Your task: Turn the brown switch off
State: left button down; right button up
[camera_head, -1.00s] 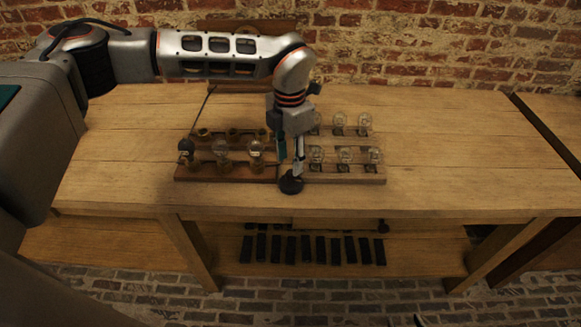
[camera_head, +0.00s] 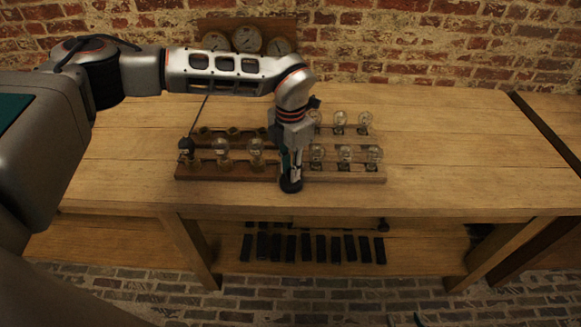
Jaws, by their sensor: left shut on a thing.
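The brown switch (camera_head: 291,187) looks like a small dark round piece, almost black here. It stands at the front of the table, at the join of the brown and pale bulb boards. My left gripper (camera_head: 291,172) points straight down over it. Its fingers are shut on the upper part of the switch, and they hide that part. I cannot tell the lever's position.
Left of the switch is a brown board (camera_head: 236,171) with bulbs and empty sockets. Right of it is a pale board (camera_head: 330,178) with several glass bulbs close to my gripper. Round gauges (camera_head: 246,40) stand at the back. The table's right side (camera_head: 450,150) is clear.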

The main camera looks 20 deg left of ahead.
pick_arm(q)
jog(key=shift+n, duration=0.3)
jog(key=n+p, duration=0.1)
jog(key=n, duration=0.1)
jog(key=shift+r+n, duration=0.1)
jog(key=shift+n, duration=0.3)
jog(key=n, duration=0.4)
jog(key=shift+d+n+p, duration=0.1)
jog(key=shift+n+p, duration=0.2)
jog(key=n, duration=0.5)
jog(key=shift+w+d+n, duration=0.1)
jog(key=shift+w+n, duration=0.05)
jog(key=shift+n, duration=2.25)
jog(key=c, duration=1.8)
grip_release()
